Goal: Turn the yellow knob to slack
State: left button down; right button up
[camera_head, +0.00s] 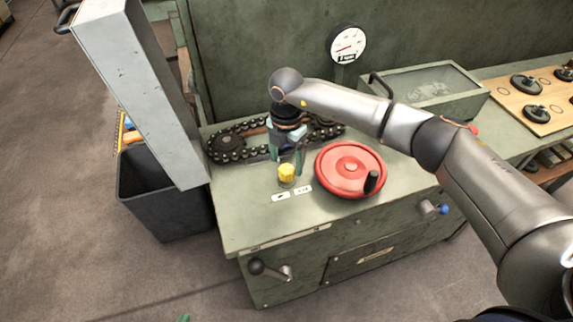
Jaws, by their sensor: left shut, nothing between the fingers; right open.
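The yellow knob (287,173) stands on the green bench top, between the chain and the red handwheel. Two small white labels (291,193) lie on the bench just in front of it; their print is too small to read. My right gripper (289,171) points down over the knob, its fingers open on either side of it. I cannot tell whether the fingers touch the knob. Only a small green tip of my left gripper (184,318) shows at the bottom edge, shut and empty, away from the bench.
The red handwheel (345,165) with a black handle stands close right of the knob. A chain on sprockets (227,145) lies behind. A tall grey panel (150,100) rises at left, above a dark bin (163,213). A dial gauge (347,45) stands at the back.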

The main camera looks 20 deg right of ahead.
aim_at(286, 169)
notch_tip(286, 169, up, 10)
jog(key=shift+b, duration=0.4)
